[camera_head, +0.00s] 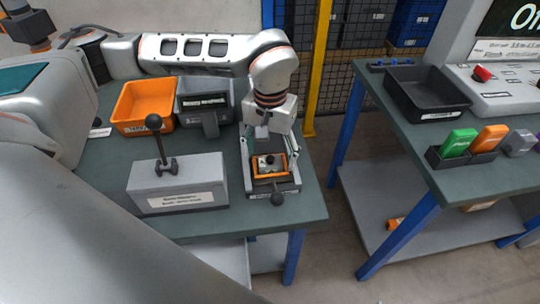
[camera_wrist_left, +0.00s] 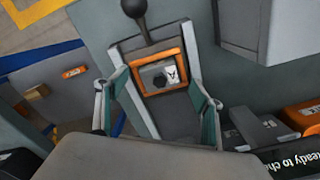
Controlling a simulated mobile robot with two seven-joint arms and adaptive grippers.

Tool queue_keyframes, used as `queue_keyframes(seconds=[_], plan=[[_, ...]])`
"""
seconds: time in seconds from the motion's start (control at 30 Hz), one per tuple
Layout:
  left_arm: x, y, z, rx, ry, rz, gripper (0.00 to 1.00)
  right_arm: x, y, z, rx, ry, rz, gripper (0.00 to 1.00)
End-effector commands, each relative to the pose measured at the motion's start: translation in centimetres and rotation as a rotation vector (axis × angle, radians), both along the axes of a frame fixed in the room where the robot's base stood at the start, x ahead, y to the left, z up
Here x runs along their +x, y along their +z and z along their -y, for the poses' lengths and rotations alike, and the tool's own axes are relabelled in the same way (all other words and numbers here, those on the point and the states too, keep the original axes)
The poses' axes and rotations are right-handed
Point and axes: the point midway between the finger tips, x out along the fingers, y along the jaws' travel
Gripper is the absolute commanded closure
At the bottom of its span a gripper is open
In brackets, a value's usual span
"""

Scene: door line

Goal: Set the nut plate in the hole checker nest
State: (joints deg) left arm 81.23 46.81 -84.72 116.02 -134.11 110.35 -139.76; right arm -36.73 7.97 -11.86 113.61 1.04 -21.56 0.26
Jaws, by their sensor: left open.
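The hole checker nest shows as an orange frame (camera_head: 256,171) on a grey fixture near the table's right end; it also shows in the left wrist view (camera_wrist_left: 141,56). A small grey plate (camera_wrist_left: 147,76), apparently the nut plate, lies inside the frame, with a dark hexagon and a white marked patch on it. My left gripper (camera_wrist_left: 160,88) points down over the nest. Its green-padded fingers are open and spread to either side of the frame. Whether they touch anything is unclear. My right gripper is in neither view.
A black ball-ended lever (camera_head: 277,198) sticks out at the fixture's front. A grey block with an upright black handle (camera_head: 178,185) stands to the left. An orange bin (camera_head: 146,105) and a grey bin (camera_head: 205,103) stand behind. A gap separates the second table (camera_head: 440,178).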

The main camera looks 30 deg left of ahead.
Motion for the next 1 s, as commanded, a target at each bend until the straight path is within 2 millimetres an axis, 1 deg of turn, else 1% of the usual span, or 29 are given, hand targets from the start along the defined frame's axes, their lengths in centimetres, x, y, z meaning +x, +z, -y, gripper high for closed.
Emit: queue_keyframes(seconds=[0.03, 0.3, 0.4, 0.5, 0.6, 0.7, 1.0], plan=[[0.1, 1.0, 0.0, 0.0, 0.0, 0.006, 0.32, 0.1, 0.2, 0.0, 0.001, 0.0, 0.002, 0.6], [0.2, 6.6, 0.0, 0.0, -0.001, 0.008, 0.32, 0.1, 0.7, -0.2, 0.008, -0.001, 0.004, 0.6], [0.1, 8.4, 0.0, 0.001, 0.0, 0.006, 0.32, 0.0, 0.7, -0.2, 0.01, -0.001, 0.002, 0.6], [0.1, 9.8, 0.0, 0.001, 0.0, 0.005, 0.32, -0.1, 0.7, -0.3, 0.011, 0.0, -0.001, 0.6], [0.1, 10.7, 0.0, 0.0, 0.0, 0.003, 0.32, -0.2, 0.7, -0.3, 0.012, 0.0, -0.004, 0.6], [0.0, 11.1, 0.0, 0.0, -0.001, 0.002, 0.32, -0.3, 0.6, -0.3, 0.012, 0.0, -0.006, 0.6], [0.0, 11.3, 0.0, 0.0, -0.001, 0.001, 0.32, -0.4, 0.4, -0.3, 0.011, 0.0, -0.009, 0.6]])
